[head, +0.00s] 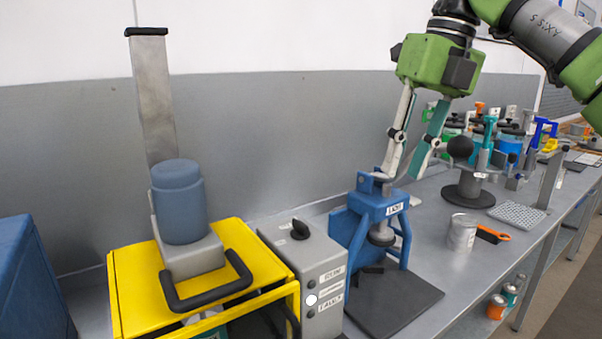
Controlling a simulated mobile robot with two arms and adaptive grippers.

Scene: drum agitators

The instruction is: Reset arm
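My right gripper (403,170) hangs from the green wrist at the upper right, fingers pointing down. Its two fingers are apart, with a gap between the tips and nothing visible held. The tips are just above and behind the top of a blue press-like stand (382,207); whether they touch it I cannot tell. My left gripper is not in view. A drum agitator with a yellow frame (135,285), a blue motor (180,205) and a black handle (207,290) stands at the left. A grey control box (305,262) with a black knob (300,229) is beside it.
A metal can (461,233), an orange-handled tool (494,234), a perforated plate (517,217) and a round-based stand with a black ball (460,147) are on the grey bench (425,285). Several tools crowd the far end. A blue box (25,280) is at lower left.

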